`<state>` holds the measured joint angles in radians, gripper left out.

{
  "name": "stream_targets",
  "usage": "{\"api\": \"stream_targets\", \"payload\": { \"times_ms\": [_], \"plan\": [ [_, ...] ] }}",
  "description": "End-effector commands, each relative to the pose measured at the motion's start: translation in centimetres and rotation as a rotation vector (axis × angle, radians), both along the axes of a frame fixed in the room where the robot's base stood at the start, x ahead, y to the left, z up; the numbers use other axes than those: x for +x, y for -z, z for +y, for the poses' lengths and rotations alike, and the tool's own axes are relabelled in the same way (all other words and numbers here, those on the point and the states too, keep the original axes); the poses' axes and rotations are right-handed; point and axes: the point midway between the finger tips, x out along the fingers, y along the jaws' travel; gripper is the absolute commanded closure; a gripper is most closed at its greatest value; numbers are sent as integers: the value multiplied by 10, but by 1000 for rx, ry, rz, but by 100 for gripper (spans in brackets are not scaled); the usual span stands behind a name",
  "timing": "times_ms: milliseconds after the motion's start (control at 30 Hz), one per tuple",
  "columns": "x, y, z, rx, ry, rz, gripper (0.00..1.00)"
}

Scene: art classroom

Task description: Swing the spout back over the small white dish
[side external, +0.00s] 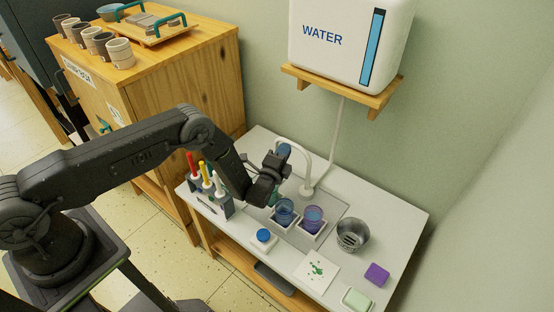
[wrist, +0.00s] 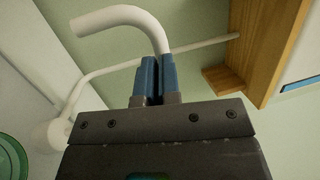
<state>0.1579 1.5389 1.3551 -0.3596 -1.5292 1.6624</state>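The white curved spout (side external: 309,158) rises from its base on the counter and arches toward my gripper (side external: 284,151). In the wrist view the spout (wrist: 130,15) bends down to the tips of my blue fingers (wrist: 155,72). The fingers are together with only a thin dark gap, and no tube shows between them. The spout runs just at or behind the fingertips; I cannot tell whether they touch. I cannot tell which dish the task means.
A water tank (side external: 340,40) sits on a wall shelf (side external: 350,92), with a thin white tube running down. A marker rack (side external: 212,196) stands left of my gripper. A metal bucket (side external: 352,235), purple sponge (side external: 377,274) and painted paper (side external: 316,271) lie to the right.

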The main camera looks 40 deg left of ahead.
Motion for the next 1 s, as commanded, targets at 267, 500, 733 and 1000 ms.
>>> {"api": "stream_targets", "payload": {
  "times_ms": [267, 500, 733, 1000],
  "plan": [
    [-36, 7, 0, -1, -4, 1, 100],
    [-92, 19, -2, 0, 0, 3, 100],
    [-127, 26, -3, 1, 1, 2, 100],
    [-119, 7, -4, -25, 2, 17, 100]
  ]
}}
